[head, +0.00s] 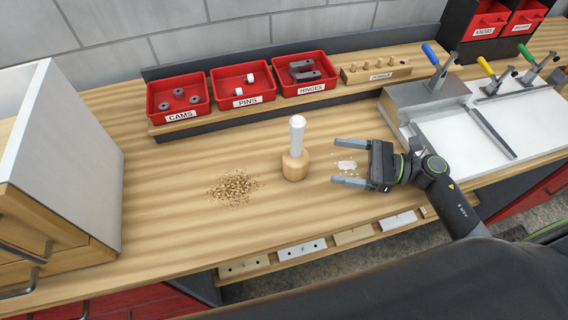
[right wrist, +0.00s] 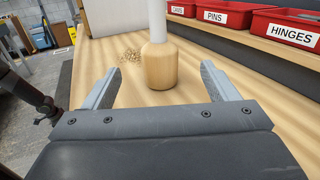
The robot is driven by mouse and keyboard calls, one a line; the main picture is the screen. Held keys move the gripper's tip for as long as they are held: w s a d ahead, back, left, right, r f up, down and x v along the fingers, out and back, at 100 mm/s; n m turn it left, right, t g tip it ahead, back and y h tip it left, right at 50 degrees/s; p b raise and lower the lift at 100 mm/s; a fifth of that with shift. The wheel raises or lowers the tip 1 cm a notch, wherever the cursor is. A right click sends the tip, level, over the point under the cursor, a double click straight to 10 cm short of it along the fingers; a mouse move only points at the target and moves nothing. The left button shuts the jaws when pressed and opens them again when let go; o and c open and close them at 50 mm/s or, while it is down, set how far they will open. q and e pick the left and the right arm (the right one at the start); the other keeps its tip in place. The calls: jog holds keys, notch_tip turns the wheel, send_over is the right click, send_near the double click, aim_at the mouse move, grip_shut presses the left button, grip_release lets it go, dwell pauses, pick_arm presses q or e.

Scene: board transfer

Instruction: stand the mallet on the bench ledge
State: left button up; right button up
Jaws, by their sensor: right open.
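The mallet stands upright on the bench top, its round wooden head (head: 294,166) down and its white handle (head: 297,135) up. My right gripper (head: 335,162) is open and empty, to the right of the mallet, with its fingers pointing at it. In the right wrist view the mallet's head (right wrist: 160,68) shows ahead, between the lines of the two fingers (right wrist: 163,85), apart from both; the handle's top is cut off. A raised wooden ledge (head: 215,121) runs along the back of the bench.
Red bins of cams (head: 178,111), pins (head: 243,98) and hinges (head: 303,86) sit on the back ledge. Wood shavings (head: 234,187) lie left of the mallet. A cabinet (head: 75,165) stands at left. Several small boards (head: 301,249) line the front edge.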

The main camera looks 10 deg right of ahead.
aim_at(307, 156)
jog(key=shift+w+a+f, duration=0.15)
jog(key=shift+a+f, duration=0.15)
jog(key=shift+f, duration=0.3)
jog(key=shift+w+a, duration=0.1)
jog(key=shift+a, duration=0.2)
jog(key=shift+w+a, duration=0.15)
jog(key=shift+a, duration=0.2)
jog(key=p+x, duration=0.2)
jog(key=x, duration=0.3)
jog(key=shift+a+r+p, duration=0.1)
jog(key=shift+p, duration=0.25)
jog(key=shift+w+a, duration=0.1)
jog(key=shift+a, duration=0.1)
jog(key=shift+w+a+r+p, duration=0.1)
jog(key=shift+w+a+p, duration=0.1)
jog(key=shift+a+p, duration=0.25)
jog(key=p+x, duration=0.1)
jog(key=x, duration=0.2)
jog(key=shift+w+a+p, duration=0.1)
jog(key=shift+a+p, duration=0.2)
jog(key=shift+w+a, duration=0.15)
jog(key=shift+a, duration=0.2)
pick_arm(q)
jog(key=r, duration=0.4)
jog(key=shift+w+a+r, duration=0.15)
jog(key=shift+a, duration=0.2)
